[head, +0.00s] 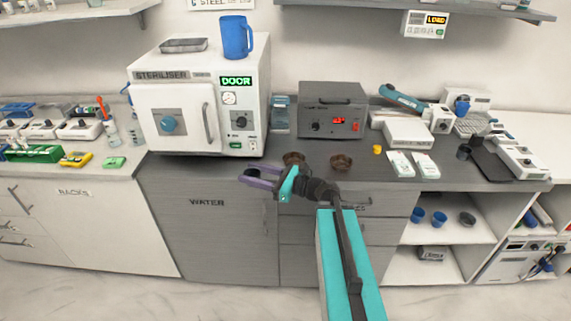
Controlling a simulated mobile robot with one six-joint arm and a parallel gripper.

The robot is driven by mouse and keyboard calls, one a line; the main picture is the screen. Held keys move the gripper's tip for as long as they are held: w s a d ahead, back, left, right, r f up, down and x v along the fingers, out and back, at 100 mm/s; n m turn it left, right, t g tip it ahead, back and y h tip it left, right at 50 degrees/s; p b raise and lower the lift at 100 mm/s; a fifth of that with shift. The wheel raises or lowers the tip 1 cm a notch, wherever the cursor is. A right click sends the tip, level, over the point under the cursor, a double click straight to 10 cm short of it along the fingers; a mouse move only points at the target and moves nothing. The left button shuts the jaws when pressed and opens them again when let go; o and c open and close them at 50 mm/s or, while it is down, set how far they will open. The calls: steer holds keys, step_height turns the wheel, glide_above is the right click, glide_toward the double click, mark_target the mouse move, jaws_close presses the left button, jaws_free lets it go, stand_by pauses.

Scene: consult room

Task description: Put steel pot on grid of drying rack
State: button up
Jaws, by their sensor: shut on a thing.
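My gripper (256,177), with purple fingers, is in front of the counter's front edge, below the steriliser's right side. It is shut on a small dark round thing (252,173) that shows between the fingers. The thing is too small and dark to tell whether it is the steel pot. A grey round vessel (467,218) stands on the open shelf at the lower right, well away from my gripper. I cannot make out a drying rack or its grid for certain in this view.
A white steriliser (200,105) carries a blue jug (236,38) and a metal tray (183,45). Blue cups (439,219) share the shelf. Devices crowd the right counter.

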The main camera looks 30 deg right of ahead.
steer(key=s+a+f+n+g+y, duration=0.1)
steer(key=a+n+g+y, duration=0.1)
steer(key=a, duration=0.6)
steer(key=shift+s+g+y, duration=0.2)
steer(key=shift+g+y, duration=0.1)
steer(key=shift+g, duration=0.1)
steer(key=shift+s, duration=0.15)
